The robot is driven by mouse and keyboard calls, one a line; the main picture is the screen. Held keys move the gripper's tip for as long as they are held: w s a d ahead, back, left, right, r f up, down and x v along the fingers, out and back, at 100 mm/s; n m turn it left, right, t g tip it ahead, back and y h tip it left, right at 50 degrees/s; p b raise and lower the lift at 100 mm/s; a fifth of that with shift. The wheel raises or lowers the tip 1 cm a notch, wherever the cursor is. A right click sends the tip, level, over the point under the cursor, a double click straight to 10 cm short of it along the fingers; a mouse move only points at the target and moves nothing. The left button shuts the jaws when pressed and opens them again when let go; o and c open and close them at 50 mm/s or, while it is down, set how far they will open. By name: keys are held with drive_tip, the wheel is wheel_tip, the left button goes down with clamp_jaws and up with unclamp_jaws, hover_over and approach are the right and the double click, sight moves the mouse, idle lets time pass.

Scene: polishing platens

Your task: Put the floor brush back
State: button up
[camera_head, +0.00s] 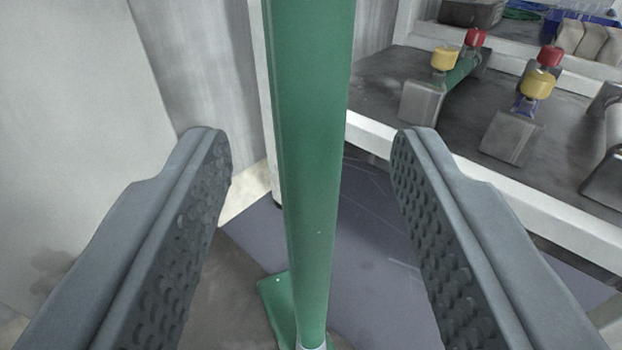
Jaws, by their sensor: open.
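The floor brush (310,150) shows as a thick green handle running top to bottom through the middle of the view. It looks close to upright. Its green foot (278,295) shows low down near the floor, partly hidden behind the handle and cut off by the bottom edge. My gripper (312,150) is open. Its two grey fingers with bumpy pads stand on either side of the handle, with a clear gap on both sides. Neither finger visibly touches the handle.
A bench (385,82) on the right carries metal blocks with red knobs (475,38) and yellow knobs (446,58). A blue bin (590,17) stands at the back right. A pale wall (70,120) is close on the left. Grey floor (375,250) shows below.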

drive_tip(key=s, duration=0.7)
drive_tip(key=shift+s+a+r, duration=0.2)
drive_tip(key=shift+s+a, duration=0.05)
drive_tip(key=w+r, duration=0.2)
drive_tip(key=r, duration=1)
drive_tip(key=w+r, duration=0.2)
drive_tip(key=r, duration=1)
drive_tip(key=s+r, duration=0.3)
drive_tip(key=r, duration=0.8)
drive_tip(key=s+r, duration=0.3)
drive_tip(key=r, duration=0.8)
drive_tip(key=s+r, duration=0.8)
drive_tip(key=s, duration=0.4)
drive_tip(key=s+r, duration=0.9)
drive_tip(key=s, duration=0.3)
drive_tip(key=s+r+y, duration=0.1)
drive_tip(key=s+r, duration=0.7)
drive_tip(key=s, duration=0.4)
drive_tip(key=shift+d+r+n, duration=0.25)
drive_tip(key=shift+d+n, duration=0.15)
drive_tip(key=shift+d, duration=0.05)
